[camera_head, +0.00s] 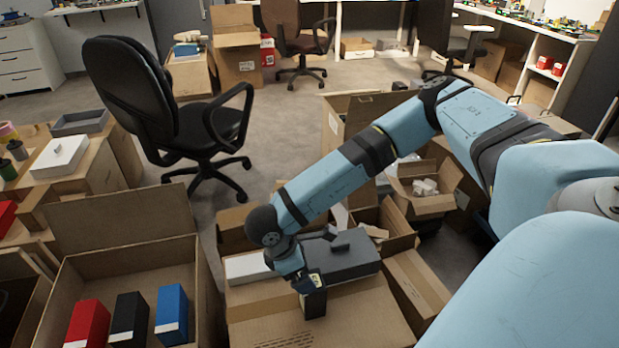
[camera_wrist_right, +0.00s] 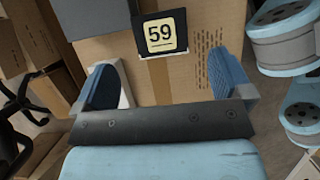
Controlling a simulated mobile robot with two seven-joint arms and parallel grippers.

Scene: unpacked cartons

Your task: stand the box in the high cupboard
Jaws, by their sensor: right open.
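A small black box with a cream "59" label stands upright on a closed brown carton (camera_head: 355,315); it shows in the head view (camera_head: 315,304) and, label facing the camera, in the right wrist view (camera_wrist_right: 160,36). My right gripper (camera_head: 309,283) reaches down over the box from the right. In the wrist view its blue-padded fingers (camera_wrist_right: 162,82) are spread wide, with the box in line with the gap and no pad visibly touching it. I cannot tell how far the box lies between the fingers. My left gripper is not in view. No high cupboard can be made out.
A dark grey box (camera_head: 345,255) and a white box (camera_head: 248,267) lie just behind. An open carton (camera_head: 125,262) at left holds red, black and blue boxes. More open cartons (camera_head: 425,190) stand right. An office chair (camera_head: 150,100) stands behind; grey floor beyond is partly free.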

